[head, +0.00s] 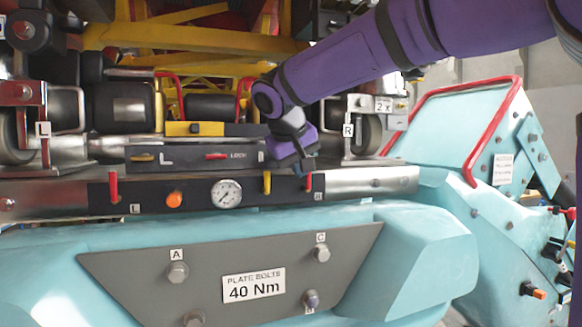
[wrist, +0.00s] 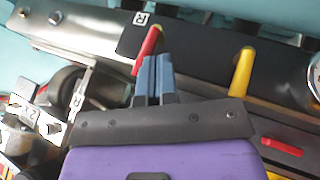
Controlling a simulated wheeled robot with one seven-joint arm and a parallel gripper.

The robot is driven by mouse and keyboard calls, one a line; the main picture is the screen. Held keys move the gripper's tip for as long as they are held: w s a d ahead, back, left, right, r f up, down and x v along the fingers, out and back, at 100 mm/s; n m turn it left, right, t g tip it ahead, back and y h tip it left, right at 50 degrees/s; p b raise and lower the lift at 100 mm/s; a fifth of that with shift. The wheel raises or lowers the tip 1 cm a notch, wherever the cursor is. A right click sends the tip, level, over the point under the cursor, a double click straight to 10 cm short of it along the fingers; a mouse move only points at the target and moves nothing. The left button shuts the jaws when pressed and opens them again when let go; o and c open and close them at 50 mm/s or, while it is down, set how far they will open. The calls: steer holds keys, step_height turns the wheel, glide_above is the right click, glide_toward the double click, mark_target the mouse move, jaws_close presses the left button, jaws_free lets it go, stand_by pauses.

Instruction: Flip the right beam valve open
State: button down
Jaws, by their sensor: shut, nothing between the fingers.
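The right beam valve is a short red lever (head: 308,181) on the black panel of the steel beam, beside a small R label (head: 318,196). It stands upright in the head view. In the wrist view the red lever (wrist: 147,48) slants from the panel toward my gripper. My gripper (head: 308,166) is shut and empty, just above the lever in the head view. In the wrist view the blue-grey fingers of my gripper (wrist: 154,62) lie right beside the lever. I cannot tell whether they touch it.
A yellow lever (head: 267,183) stands close by, also seen in the wrist view (wrist: 241,72). A gauge (head: 227,193), an orange knob (head: 174,200) and the left red lever (head: 113,188) sit further left. A red rail (head: 497,130) rises at right.

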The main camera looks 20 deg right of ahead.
steer(key=shift+d+r+y, duration=0.2)
steer(key=shift+d+y, duration=0.3)
steer(key=shift+y, duration=0.3)
stand_by(0.4)
steer(key=d+m+y, duration=0.1)
steer(key=y, duration=0.1)
steer(key=d+y, duration=0.1)
steer(key=y, duration=0.2)
steer(key=d+m+y, duration=0.1)
steer(key=d+y, duration=0.1)
steer(key=shift+d+f+m, duration=0.1)
steer(key=shift+m, duration=0.2)
steer(key=y, duration=0.1)
steer(key=d+f+y, duration=0.1)
steer(key=y, duration=0.1)
steer(key=shift+d+m+y, duration=0.3)
steer(key=shift+m, duration=0.1)
steer(key=shift+d+f+m+t+y, duration=0.15)
steer(key=shift+d+f+y, duration=0.05)
steer(key=shift+y, duration=0.35)
steer(key=shift+d+f+m+t+y, duration=0.15)
steer(key=shift+f+y, duration=0.05)
steer(key=shift+y, duration=0.35)
steer(key=shift+a, duration=0.15)
